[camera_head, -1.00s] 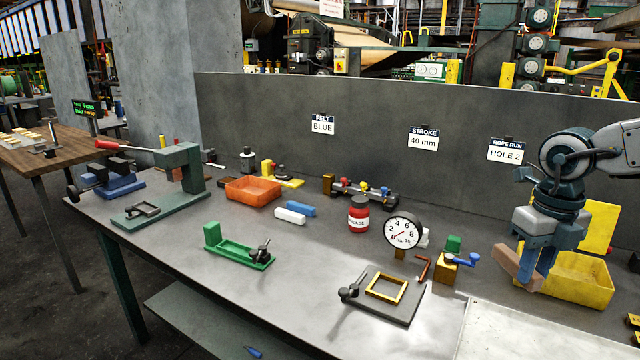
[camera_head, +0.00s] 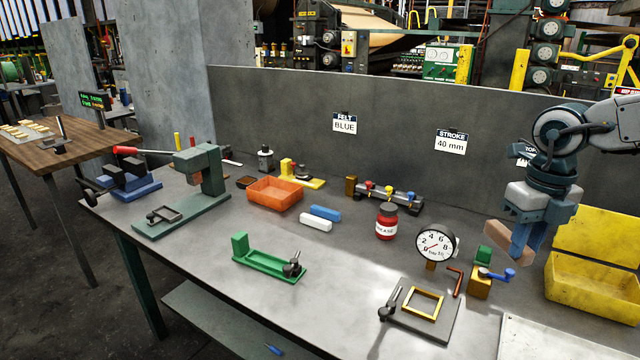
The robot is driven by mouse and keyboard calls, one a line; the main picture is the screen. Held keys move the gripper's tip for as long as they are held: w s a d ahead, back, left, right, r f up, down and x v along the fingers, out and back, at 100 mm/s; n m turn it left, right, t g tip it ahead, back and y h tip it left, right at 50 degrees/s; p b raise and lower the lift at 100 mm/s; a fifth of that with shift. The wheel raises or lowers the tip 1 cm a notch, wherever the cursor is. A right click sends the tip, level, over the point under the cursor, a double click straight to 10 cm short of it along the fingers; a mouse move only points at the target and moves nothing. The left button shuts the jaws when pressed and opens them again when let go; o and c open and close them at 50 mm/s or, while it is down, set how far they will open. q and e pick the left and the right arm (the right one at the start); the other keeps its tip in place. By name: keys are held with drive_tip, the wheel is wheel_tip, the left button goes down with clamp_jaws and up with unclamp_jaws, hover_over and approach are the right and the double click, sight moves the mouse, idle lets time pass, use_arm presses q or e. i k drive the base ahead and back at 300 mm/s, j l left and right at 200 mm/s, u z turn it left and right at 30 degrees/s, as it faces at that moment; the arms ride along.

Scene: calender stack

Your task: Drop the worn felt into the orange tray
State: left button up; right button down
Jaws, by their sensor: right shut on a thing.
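The worn felt, a brown block (camera_head: 508,243), is held in my right gripper (camera_head: 522,240) above the right part of the bench, left of the yellow bin. The right gripper points down and is shut on the block, whose left end sticks out past the fingers. The orange tray (camera_head: 274,204) stands toward the back left of the bench, far to the left of the gripper, and no block shows in it. My left gripper is out of view.
Between gripper and tray stand a dial gauge (camera_head: 436,245), a red jar (camera_head: 387,222) and a valve rail (camera_head: 385,195). White (camera_head: 316,222) and blue (camera_head: 325,213) blocks lie right of the tray. A green fixture (camera_head: 268,262) and a framed plate (camera_head: 420,310) are in front.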

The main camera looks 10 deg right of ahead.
sight(275, 193)
drive_tip(key=i+j, duration=0.3)
drive_tip(key=i, duration=0.2)
drive_tip(key=i+j+u, duration=0.1)
drive_tip(key=i+j, duration=0.25)
drive_tip(key=i, duration=0.15)
drive_tip(key=i+j, duration=0.25)
drive_tip(key=i, duration=0.25)
drive_tip(key=i+j+u, duration=0.1)
drive_tip(key=i+j, duration=0.15)
drive_tip(key=i, duration=0.3)
